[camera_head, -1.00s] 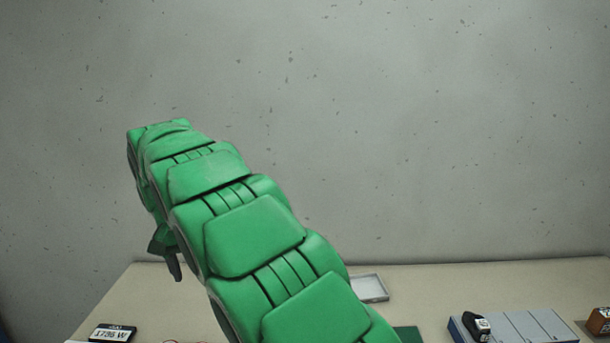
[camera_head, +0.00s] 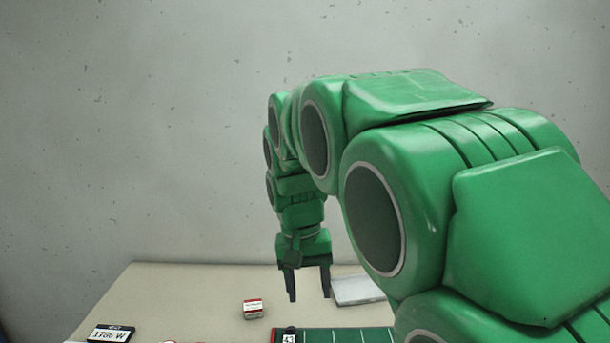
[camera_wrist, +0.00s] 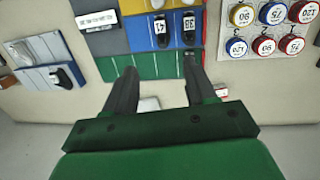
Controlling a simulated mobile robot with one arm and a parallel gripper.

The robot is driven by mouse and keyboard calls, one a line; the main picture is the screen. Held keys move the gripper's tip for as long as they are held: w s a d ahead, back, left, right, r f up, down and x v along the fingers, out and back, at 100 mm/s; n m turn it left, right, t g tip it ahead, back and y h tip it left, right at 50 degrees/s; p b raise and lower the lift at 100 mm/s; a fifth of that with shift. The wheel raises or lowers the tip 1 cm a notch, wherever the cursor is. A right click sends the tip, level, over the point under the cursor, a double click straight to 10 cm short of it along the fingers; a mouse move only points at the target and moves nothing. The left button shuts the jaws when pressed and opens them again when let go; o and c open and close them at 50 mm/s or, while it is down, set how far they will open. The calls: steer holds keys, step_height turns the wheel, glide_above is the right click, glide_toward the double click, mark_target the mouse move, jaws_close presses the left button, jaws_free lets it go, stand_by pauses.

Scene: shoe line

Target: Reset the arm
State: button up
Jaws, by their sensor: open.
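My green arm fills the right half of the head view. It bends over and hangs down at its far end. My gripper (camera_head: 309,297) points down above the far part of the table, its two dark fingers apart with nothing between them. In the wrist view my gripper (camera_wrist: 160,68) also shows its fingers spread and empty. A part of a pale tray lies on the table beyond the fingers, partly covered by the gripper's body in that view.
On the table (camera_head: 190,300) are a red-and-white box (camera_head: 253,308), a "1795 W" display (camera_head: 110,333) and a green board (camera_head: 345,336). The pale tray (camera_head: 357,290) lies behind. The wrist view shows a grey rack with a black shoe (camera_wrist: 62,77) and several round numbered discs (camera_wrist: 262,44).

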steer(key=s+d+f, duration=0.2)
steer(key=s+d, duration=0.2)
steer(key=s, duration=0.5)
steer(key=s+d+f, duration=0.2)
steer(key=s+d, duration=0.3)
steer(key=s, duration=0.3)
steer(key=s+d+f+g+y, duration=0.1)
steer(key=s+d+f, duration=0.2)
steer(key=s, duration=0.6)
steer(key=shift+s+d+m, duration=0.3)
steer(key=shift+d, duration=0.85)
